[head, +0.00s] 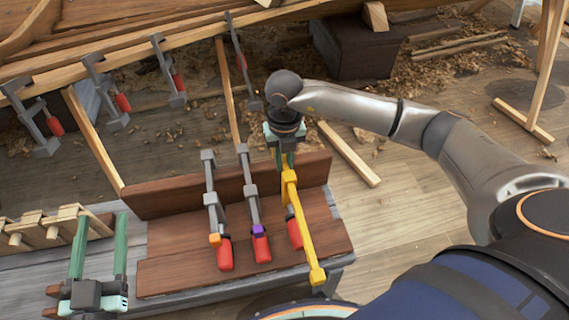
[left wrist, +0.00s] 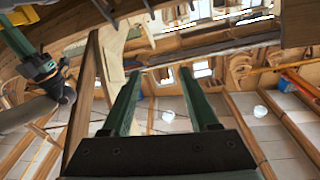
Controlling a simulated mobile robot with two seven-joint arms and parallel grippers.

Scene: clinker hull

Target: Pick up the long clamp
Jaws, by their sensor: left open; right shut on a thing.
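A long yellow clamp (head: 304,226) slants over the right part of the brown boards, its upper end at my right gripper (head: 285,163). That gripper is shut on it from above; the jaws partly hide the end. A red handle (head: 295,233) shows beside the yellow bar; I cannot tell whether it belongs to this clamp. Two grey clamps with red handles lie to its left, one with an orange band (head: 214,239), one with a purple band (head: 259,230). My left gripper (head: 101,217) is open and empty, left of the boards; its open fingers show in the left wrist view (left wrist: 160,73).
The brown boards (head: 165,280) rest on a grey bench with an upright board behind. Wooden pieces (head: 40,235) stand at the bench's left. Several clamps hang along the hull plank (head: 120,50). A dark block (head: 355,50) stands on the shaving-strewn floor.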

